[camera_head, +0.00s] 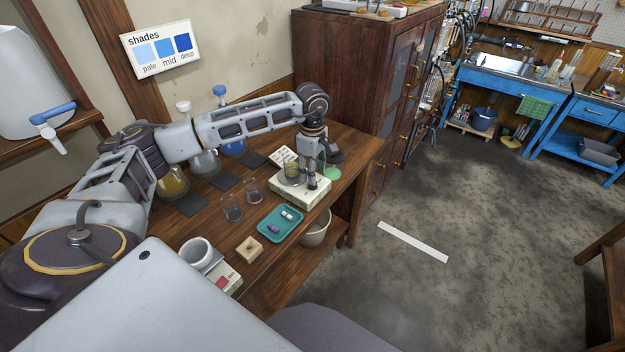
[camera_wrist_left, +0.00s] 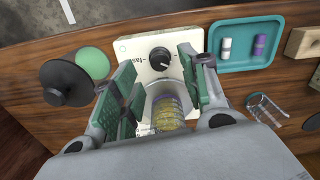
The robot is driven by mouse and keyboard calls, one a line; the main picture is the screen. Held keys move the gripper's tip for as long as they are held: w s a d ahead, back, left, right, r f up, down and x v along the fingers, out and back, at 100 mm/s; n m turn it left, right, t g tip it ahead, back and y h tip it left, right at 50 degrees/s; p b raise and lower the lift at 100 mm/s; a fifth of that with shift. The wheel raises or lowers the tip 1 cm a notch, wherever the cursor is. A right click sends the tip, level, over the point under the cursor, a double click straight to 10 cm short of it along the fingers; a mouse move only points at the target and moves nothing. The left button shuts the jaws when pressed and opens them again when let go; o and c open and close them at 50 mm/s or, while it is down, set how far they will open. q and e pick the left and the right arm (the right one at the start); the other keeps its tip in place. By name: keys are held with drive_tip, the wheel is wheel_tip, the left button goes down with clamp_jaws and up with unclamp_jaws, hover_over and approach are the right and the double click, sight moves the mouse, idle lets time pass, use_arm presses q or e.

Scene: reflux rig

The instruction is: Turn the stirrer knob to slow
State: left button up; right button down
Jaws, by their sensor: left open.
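The stirrer (camera_head: 305,194) is a pale box on the wooden bench in the head view. In the left wrist view its light front panel (camera_wrist_left: 133,48) carries a black round knob (camera_wrist_left: 160,57) with a white pointer mark and printed lettering. A glass vessel with yellowish liquid (camera_wrist_left: 168,112) stands on the stirrer, close in front of the wrist camera. My left gripper (camera_head: 317,182) points down at the stirrer. In the left wrist view its open green-padded fingers (camera_wrist_left: 157,80) are on either side of the knob, apart from it. My right gripper is not in view.
A teal tray (camera_head: 262,229) with small vials lies beside the stirrer. Glass beakers (camera_head: 232,213), a wooden block (camera_head: 249,249) and a white mortar-like cup (camera_head: 197,252) stand nearby. A dark object with a green disc (camera_wrist_left: 68,82) is left of the stirrer in the wrist view.

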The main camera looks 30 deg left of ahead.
use_arm(q)
wheel_tip(320, 180, down, 3)
drive_tip(key=shift+f, duration=0.6)
drive_tip(key=shift+c, duration=0.9)
clamp_jaws()
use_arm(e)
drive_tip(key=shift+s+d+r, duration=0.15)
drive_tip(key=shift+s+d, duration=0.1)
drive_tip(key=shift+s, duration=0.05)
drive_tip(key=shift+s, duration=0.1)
